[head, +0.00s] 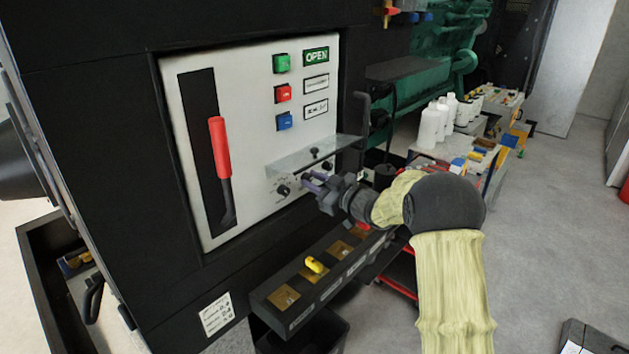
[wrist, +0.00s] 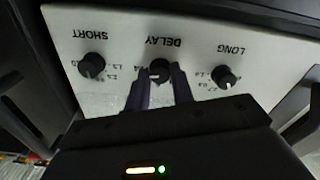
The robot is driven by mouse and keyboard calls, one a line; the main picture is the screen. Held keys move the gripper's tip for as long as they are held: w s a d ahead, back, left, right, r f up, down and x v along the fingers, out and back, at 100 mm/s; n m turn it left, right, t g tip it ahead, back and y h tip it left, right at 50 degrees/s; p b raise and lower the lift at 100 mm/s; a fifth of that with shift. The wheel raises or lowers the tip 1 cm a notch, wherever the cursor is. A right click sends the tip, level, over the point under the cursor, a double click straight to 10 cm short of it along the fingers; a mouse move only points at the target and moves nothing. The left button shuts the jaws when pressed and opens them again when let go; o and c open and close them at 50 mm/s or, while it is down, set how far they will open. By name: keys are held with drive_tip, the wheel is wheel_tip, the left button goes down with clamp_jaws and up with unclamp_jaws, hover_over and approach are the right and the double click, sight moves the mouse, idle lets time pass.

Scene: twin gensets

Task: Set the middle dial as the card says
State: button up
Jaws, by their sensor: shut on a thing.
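The middle dial (wrist: 160,69) is a black knob labelled DELAY on a white panel; the wrist view shows it upside down. My gripper (wrist: 160,88) is shut on this dial, one finger on each side. The SHORT dial (wrist: 92,65) and the LONG dial (wrist: 223,76) sit on either side, apart from the fingers. In the head view my gripper (head: 311,184) reaches the dial row under a clear shelf, and hides the middle dial. A white card (head: 216,314) with printed lines is on the black front at lower left; its text is too small to read surely.
A clear shelf (head: 315,155) juts out just above the dials. A red lever (head: 220,147) and green, red and blue buttons (head: 283,93) are on the panel. A black ledge with a yellow key (head: 315,265) lies below. White bottles (head: 430,125) stand on a bench behind.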

drive_tip(key=shift+f, duration=0.15)
drive_tip(key=o, duration=1)
drive_tip(key=shift+d, duration=0.15)
drive_tip(key=b+v, duration=0.5)
drive_tip(key=v, duration=1.2)
drive_tip(key=shift+s, duration=0.15)
